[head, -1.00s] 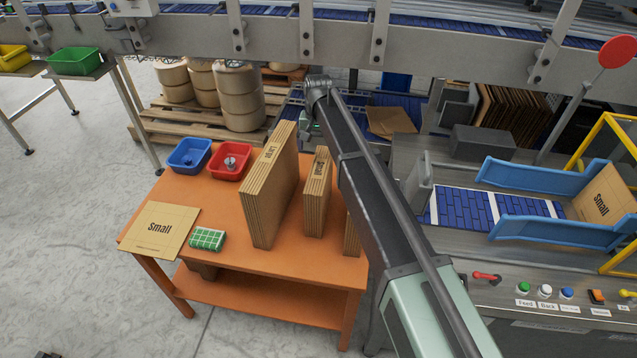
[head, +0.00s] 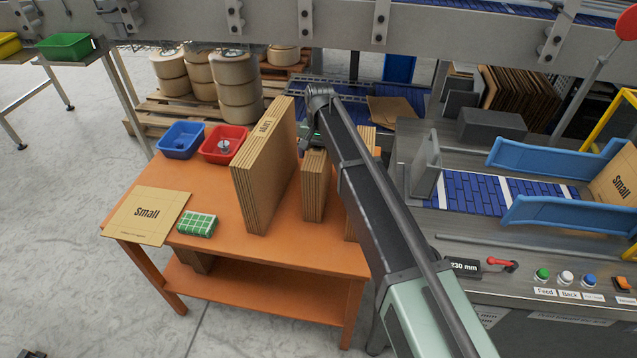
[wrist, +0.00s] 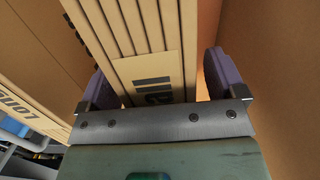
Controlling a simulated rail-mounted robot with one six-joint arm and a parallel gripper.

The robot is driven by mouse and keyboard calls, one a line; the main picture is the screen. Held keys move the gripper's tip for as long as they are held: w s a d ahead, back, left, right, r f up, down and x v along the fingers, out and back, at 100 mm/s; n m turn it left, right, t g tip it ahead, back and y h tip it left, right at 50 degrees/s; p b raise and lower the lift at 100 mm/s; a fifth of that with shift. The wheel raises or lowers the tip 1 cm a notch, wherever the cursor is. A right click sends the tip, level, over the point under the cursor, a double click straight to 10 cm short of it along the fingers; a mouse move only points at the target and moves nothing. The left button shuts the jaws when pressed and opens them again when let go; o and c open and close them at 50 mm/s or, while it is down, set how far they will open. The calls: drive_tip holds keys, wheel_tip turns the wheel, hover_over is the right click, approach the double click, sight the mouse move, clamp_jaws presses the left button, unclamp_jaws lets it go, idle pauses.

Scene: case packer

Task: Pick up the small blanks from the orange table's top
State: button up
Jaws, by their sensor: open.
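The orange table (head: 290,252) carries upright stacks of brown cardboard blanks. The middle stack (head: 314,192) is short and narrow; in the wrist view its top label (wrist: 153,92) is partly covered and seems to end in "ll". My gripper (head: 311,146) is at the top of this stack, partly hidden by my arm in the head view. In the wrist view my gripper (wrist: 158,85) is open, with one purple finger on each side of the stack; whether they touch it I cannot tell. A flat sheet marked "Small" (head: 146,220) lies at the table's left end.
A taller stack (head: 262,172) stands close on the left, and another stack (head: 352,228) is partly behind my arm. Blue (head: 181,140) and red (head: 222,145) bins and a green-checked box (head: 197,225) share the table. A machine with blue side guides (head: 560,215) stands to the right.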

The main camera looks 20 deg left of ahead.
drive_tip(key=c, duration=1.6)
drive_tip(key=shift+p, duration=0.3)
